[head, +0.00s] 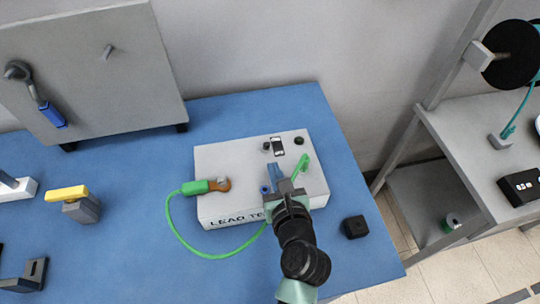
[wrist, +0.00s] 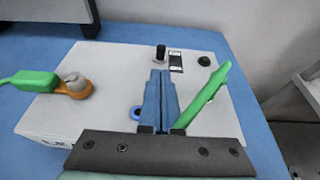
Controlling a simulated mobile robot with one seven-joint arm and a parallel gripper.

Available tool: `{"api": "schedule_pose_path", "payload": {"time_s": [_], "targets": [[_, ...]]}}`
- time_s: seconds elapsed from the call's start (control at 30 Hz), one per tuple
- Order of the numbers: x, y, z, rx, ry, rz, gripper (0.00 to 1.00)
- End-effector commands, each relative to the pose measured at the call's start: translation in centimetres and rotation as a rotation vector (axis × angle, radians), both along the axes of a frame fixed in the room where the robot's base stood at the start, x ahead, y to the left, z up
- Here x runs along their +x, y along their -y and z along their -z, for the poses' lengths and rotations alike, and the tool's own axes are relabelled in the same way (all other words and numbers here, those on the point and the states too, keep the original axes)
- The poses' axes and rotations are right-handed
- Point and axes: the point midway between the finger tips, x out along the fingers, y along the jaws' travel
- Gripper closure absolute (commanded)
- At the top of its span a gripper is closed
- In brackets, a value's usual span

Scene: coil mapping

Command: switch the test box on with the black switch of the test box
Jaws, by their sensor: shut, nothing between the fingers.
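The test box (head: 230,155) is a pale grey box with "LEAD TE" readable on its front, the rest hidden by my arm. In the wrist view its top (wrist: 110,60) carries a black upright switch-like part (wrist: 160,52), a small black-and-white panel (wrist: 176,61) and a round black knob (wrist: 204,61) along the far edge. My gripper (head: 272,168) is shut and empty over the box top. In the wrist view its blue fingertips (wrist: 160,72) appear just in front of the black upright part; whether they touch it, I cannot tell.
A green clip (wrist: 208,97) stands close right of my fingers. Another green clip (wrist: 35,80) meets the orange terminal (wrist: 75,92) at left. A blue terminal (wrist: 136,112) is beside my fingers. A black block (head: 355,227) lies right of the box on the blue table (head: 130,215).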

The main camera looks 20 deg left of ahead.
Motion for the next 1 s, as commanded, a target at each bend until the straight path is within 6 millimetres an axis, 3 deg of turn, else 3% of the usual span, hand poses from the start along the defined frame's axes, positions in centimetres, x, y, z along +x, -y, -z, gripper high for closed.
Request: {"api": "schedule_pose_path", "payload": {"time_s": [0.2,0.4,1.0], "targets": [[2.8,-1.9,1.2,0.000,0.001,-0.002,1.00],[4.0,-2.7,1.7,0.000,0.001,0.000,1.00],[4.2,-2.8,1.4,-0.009,-0.013,0.000,1.00]]}}
